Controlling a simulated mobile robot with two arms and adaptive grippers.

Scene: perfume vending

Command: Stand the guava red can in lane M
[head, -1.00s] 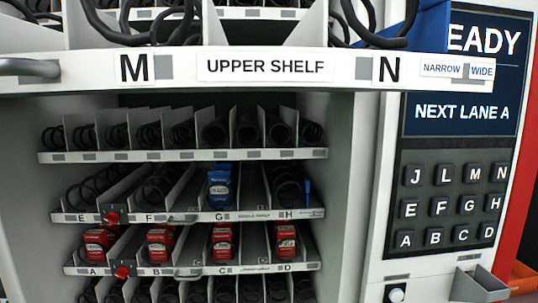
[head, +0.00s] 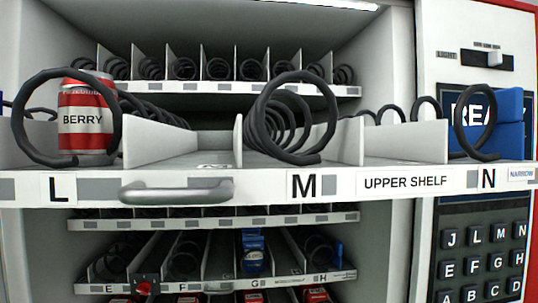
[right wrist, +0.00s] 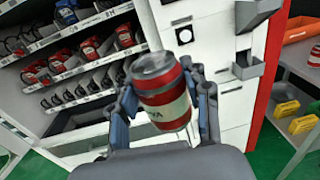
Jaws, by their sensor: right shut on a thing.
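My right gripper (right wrist: 165,92) is shut on the guava red can (right wrist: 161,88), a red can with a silver top and a white label ending in "VA". The can's top points up and slightly left in the right wrist view. Machine parts lie behind it; no lane of the upper shelf is near it there. In the head view, lane M, marked by its label (head: 303,186), has a black coil (head: 272,125) and no can shows in it. Neither gripper shows in the head view.
A red BERRY can (head: 87,120) stands inside the lane L coil. A handle (head: 177,191) sticks out from the shelf front between L and M. A blue block (head: 511,125) is at lane N. A side table (right wrist: 300,108) holds cans and yellow items.

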